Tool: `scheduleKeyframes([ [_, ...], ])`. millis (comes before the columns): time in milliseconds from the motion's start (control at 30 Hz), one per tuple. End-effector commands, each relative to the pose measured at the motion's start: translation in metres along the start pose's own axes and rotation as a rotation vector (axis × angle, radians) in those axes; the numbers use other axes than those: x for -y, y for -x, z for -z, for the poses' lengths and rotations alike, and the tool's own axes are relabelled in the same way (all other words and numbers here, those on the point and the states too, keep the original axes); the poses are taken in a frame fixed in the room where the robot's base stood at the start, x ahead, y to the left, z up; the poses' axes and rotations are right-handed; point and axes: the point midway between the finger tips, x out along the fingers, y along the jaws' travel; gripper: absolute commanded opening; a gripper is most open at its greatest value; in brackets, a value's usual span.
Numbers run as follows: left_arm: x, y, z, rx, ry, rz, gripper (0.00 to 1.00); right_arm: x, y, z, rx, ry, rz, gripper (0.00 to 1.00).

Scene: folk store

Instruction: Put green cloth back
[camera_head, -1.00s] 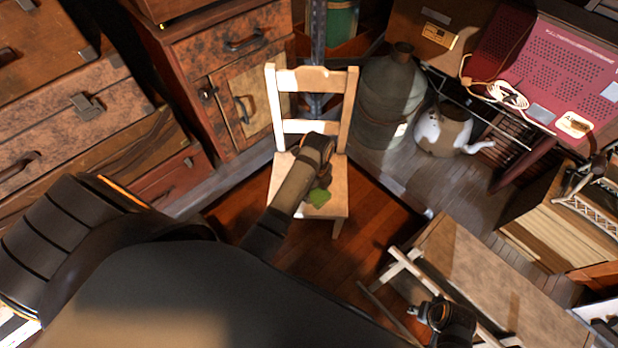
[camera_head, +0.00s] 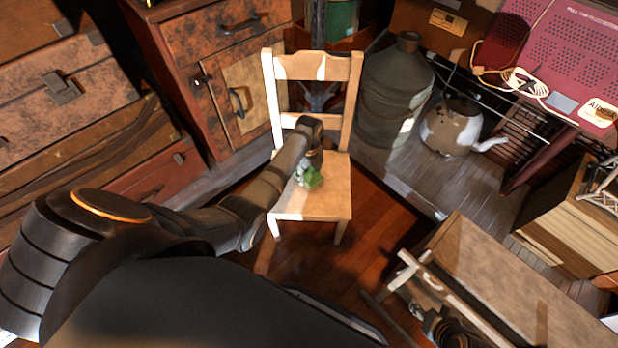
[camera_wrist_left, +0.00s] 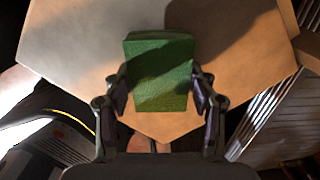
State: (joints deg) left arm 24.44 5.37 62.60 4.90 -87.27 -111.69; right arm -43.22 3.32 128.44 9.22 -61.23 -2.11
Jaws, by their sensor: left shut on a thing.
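The green cloth (camera_head: 313,180) looks like a small folded block in the left wrist view (camera_wrist_left: 160,75). My left gripper (camera_head: 308,170) is shut on it, with one finger on each side in the left wrist view (camera_wrist_left: 160,92). The cloth is over the seat of the white wooden chair (camera_head: 325,200). I cannot tell whether it touches the seat. My forearm and wrist hide part of the cloth and seat in the head view. My right gripper (camera_head: 443,328) is at the bottom right beside a small table, and its fingers are too unclear to read.
Wooden drawers (camera_head: 225,75) stand behind and left of the chair. A large metal jug (camera_head: 393,95) and a kettle (camera_head: 450,127) stand to its right. A low wooden table (camera_head: 500,275) is at lower right. Bare floor (camera_head: 370,230) lies between chair and table.

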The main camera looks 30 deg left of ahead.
Motion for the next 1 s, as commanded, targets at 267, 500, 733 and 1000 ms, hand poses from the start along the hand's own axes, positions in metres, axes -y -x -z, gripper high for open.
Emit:
scheduleKeyframes([
  [267,0.001,-0.008,0.000,0.001,0.000,0.002,0.18,0.001,-0.004,-0.001,-0.025,-0.004,0.006,0.40],
  [500,0.001,-0.011,0.000,0.001,0.000,0.003,0.67,0.001,-0.005,-0.001,-0.029,-0.005,0.006,0.40],
  [733,0.001,-0.011,0.000,0.001,0.000,0.002,0.80,0.001,-0.005,-0.001,-0.028,-0.005,0.006,0.40],
  [1000,0.001,0.000,0.000,0.002,0.000,0.003,0.80,0.001,0.000,0.000,-0.014,-0.004,0.003,0.40],
])
